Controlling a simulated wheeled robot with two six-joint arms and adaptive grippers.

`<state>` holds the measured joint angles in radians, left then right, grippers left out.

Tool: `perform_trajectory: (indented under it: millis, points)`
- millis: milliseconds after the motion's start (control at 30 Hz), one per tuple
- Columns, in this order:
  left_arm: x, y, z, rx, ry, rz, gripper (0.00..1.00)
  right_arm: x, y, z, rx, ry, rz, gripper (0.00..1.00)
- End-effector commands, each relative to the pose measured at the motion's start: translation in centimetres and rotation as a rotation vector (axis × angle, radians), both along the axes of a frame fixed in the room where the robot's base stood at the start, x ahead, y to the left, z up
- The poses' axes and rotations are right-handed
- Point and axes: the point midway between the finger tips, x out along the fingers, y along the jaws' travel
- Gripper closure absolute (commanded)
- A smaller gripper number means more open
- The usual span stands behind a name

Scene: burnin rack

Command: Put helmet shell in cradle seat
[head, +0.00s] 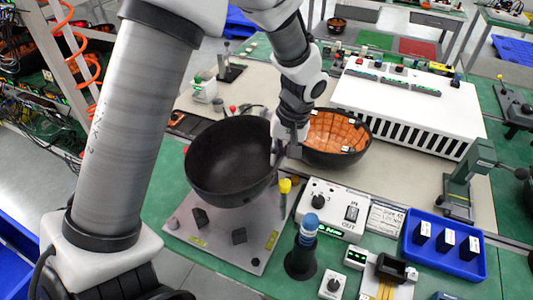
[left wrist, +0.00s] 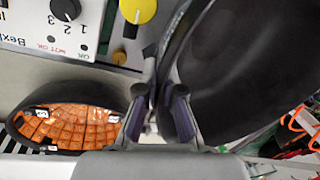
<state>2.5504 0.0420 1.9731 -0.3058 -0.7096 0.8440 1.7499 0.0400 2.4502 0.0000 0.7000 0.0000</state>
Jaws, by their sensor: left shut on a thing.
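A black, bowl-shaped helmet shell (head: 230,165) is held open side up in the head view. My left gripper (head: 285,148) is shut on its right rim. In the left wrist view the shell (left wrist: 245,65) fills the upper right, and its rim runs down to the fingers of my left gripper (left wrist: 160,112). A grey plate (head: 265,243) with black blocks (head: 239,236) and a yellow-topped post looks like the cradle seat. The shell appears above it and hides its back part; I cannot tell the gap. My right gripper is not in view.
A second dark bowl with orange padding (head: 337,134) sits right of the gripper. A white slotted unit (head: 410,105) stands behind. A white control box (head: 333,207), a black stand (head: 302,260) and a blue tray (head: 445,246) lie right of the plate.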

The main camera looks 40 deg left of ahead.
Motion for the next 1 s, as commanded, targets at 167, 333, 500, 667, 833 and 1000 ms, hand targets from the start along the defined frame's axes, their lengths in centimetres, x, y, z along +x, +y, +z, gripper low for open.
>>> perform_trajectory:
  millis: [167, 333, 500, 667, 833, 1000]
  points:
    - [-0.1, 0.0, -3.7, 0.000, 0.004, 0.000, 1.00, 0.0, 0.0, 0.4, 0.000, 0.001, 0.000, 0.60]
    - [-0.1, 0.0, -6.2, 0.000, 0.005, 0.000, 1.00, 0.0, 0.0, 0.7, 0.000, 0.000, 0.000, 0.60]
    - [-0.1, 0.0, -8.1, -0.001, 0.001, 0.000, 1.00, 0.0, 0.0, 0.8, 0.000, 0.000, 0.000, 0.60]
    - [0.0, 0.0, -8.0, 0.000, 0.000, 0.000, 1.00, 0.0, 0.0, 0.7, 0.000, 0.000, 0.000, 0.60]
    - [0.0, 0.0, -8.4, 0.000, 0.000, 0.000, 0.84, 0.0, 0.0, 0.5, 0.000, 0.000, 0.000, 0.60]
    - [0.0, 0.0, -8.3, 0.000, 0.000, 0.000, 0.69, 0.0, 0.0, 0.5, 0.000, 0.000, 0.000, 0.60]
